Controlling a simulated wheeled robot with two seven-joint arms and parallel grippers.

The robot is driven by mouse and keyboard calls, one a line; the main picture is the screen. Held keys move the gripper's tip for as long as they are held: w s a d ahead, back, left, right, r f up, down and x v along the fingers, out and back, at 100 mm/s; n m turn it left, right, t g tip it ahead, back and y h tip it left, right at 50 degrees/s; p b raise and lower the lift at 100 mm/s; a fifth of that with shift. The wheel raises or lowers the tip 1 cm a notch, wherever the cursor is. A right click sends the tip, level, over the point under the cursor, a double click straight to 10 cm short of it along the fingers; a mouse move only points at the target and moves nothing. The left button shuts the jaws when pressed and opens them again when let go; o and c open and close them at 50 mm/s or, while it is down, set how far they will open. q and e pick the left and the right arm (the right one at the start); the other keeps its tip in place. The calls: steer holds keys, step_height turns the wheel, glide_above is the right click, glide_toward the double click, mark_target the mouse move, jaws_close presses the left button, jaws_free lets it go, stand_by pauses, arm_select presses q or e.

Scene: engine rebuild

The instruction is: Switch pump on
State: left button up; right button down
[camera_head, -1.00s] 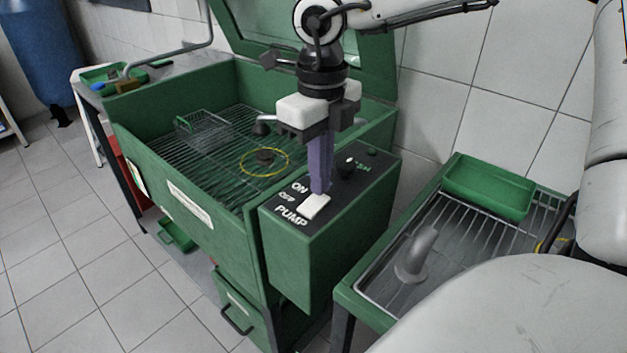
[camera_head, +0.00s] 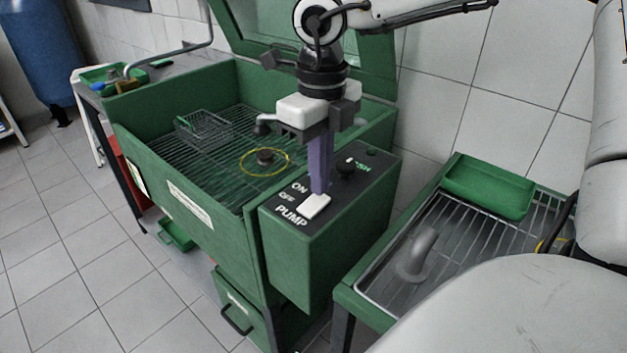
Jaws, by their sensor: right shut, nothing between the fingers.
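The white pump switch (camera_head: 315,206) sits on the dark top panel of the green control box (camera_head: 325,245), beside the words ON, OFF and PUMP. My right gripper (camera_head: 319,190) points down with its purple fingers shut and empty. Its fingertips are at the far end of the switch; I cannot tell whether they touch it. A small black knob (camera_head: 346,167) stands on the panel to the right of the fingers. My left gripper is not in view.
The open green wash tank (camera_head: 150,150) holds a grille, a wire basket (camera_head: 203,128) and a yellow ring (camera_head: 245,168). At the right, a rack table has a green tray (camera_head: 488,187) and a grey pipe elbow (camera_head: 416,255). A raised lid stands behind the gripper.

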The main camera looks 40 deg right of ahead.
steer(key=shift+f+b, duration=0.8)
stand_by(0.5)
steer(key=shift+r, duration=0.2)
step_height(320, 180, up, 7)
steer(key=p, duration=0.4)
stand_by(0.4)
steer(key=shift+f, duration=0.1)
